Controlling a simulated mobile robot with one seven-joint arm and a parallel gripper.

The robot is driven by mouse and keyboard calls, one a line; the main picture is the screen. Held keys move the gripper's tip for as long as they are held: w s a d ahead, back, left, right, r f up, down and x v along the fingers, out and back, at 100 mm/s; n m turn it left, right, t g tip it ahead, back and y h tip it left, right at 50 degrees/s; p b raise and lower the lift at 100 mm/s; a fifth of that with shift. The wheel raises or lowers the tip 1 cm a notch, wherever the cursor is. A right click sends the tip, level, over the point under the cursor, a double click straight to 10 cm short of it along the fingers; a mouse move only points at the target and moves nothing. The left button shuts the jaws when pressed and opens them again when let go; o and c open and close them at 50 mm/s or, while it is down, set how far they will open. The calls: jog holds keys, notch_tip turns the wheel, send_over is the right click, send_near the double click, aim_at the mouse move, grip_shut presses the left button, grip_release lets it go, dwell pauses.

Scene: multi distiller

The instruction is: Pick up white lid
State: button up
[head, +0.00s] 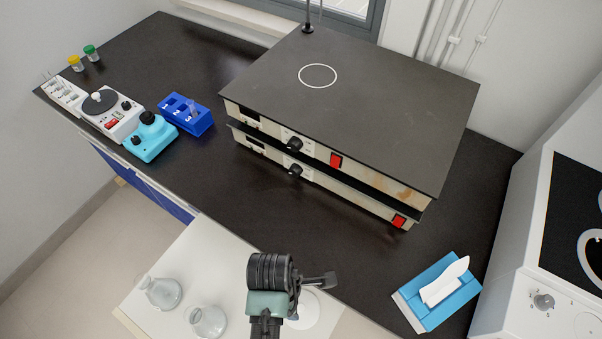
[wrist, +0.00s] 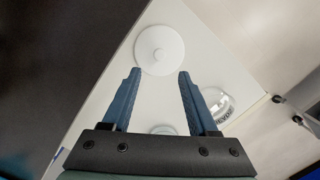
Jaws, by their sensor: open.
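The white lid (wrist: 160,48) is a round, flat disc with a small raised centre. It lies on the white table (wrist: 115,105), near the table's tip in the wrist view. In the head view the lid (head: 306,312) shows partly, with my gripper (head: 322,282) covering some of it. In the wrist view my gripper (wrist: 159,74) is open and empty. Its two blue fingers point toward the lid, with the lid just beyond the fingertips and centred between them. The height of the fingers above the lid is hard to tell.
Two glass flasks (head: 162,292) (head: 207,321) stand on the white table to the left. The black bench (head: 270,225) lies behind, with stacked hotplates (head: 400,110), a blue rack (head: 186,114) and a tissue box (head: 437,295).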

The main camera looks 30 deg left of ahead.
aim_at(301, 307)
jog(key=shift+w+d+f, duration=0.15)
jog(key=shift+d+f, duration=0.05)
jog(key=shift+f, duration=1)
jog(key=shift+w+d+f, duration=0.1)
jog(key=shift+d+f, duration=0.1)
jog(key=shift+f, duration=1.05)
jog(key=shift+w+d+f, duration=0.15)
jog(key=shift+d+f, duration=0.05)
jog(key=shift+f, duration=1)
grip_shut()
